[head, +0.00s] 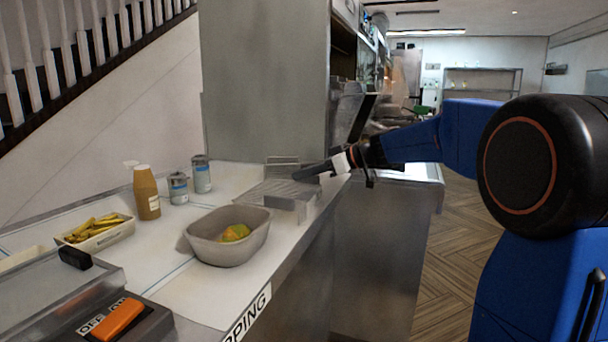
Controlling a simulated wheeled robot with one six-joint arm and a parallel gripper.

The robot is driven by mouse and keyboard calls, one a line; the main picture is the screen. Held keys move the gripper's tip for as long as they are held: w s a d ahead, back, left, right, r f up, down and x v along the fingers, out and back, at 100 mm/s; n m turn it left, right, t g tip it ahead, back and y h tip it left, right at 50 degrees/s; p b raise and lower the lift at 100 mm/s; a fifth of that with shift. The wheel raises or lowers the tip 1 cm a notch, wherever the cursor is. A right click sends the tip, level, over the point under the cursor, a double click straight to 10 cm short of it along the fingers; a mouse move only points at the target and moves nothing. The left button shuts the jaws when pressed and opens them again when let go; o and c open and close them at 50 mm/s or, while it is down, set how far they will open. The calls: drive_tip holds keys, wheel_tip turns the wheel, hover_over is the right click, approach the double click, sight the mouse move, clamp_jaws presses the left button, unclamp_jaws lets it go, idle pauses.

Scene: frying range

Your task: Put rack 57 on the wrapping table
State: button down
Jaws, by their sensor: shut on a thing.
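A grey metal rack (278,192) is at the far right end of the white-topped wrapping table (200,300), whose front edge label shows only "PPING". The rack looks level and close to the tabletop; I cannot tell whether it rests on it. No number is readable on it. My gripper (312,171) reaches in from the right and is shut on the rack at its upper right side. The dark fingers hide part of the rack there.
A grey bowl (228,250) with food stands in front of the rack. Two cans (201,175) (178,189), a brown bottle (146,194), a fries tray (95,235) and an orange-switched device (118,318) stand further left. A tall steel cabinet (265,80) rises behind.

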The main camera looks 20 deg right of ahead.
drive_tip(key=c, duration=1.9)
unclamp_jaws()
drive_tip(key=v, duration=1.2)
drive_tip(key=s+a+f+m+g+h, duration=0.2)
drive_tip(key=s+a+f+m+h, duration=0.15)
drive_tip(key=s+f, duration=0.5)
drive_tip(key=s+a+f+m+g+h, duration=0.15)
drive_tip(key=s+a+f, duration=0.3)
drive_tip(key=s, duration=0.65)
drive_tip(key=s+d+f+m+h, duration=0.2)
drive_tip(key=s+d+f+h, duration=0.1)
drive_tip(key=s+f, duration=0.4)
drive_tip(key=s+d+f+m+h, duration=0.3)
drive_tip(key=s+f, duration=0.5)
drive_tip(key=s, duration=0.2)
drive_tip(key=shift+s+m, duration=0.2)
drive_tip(key=shift+m, duration=0.1)
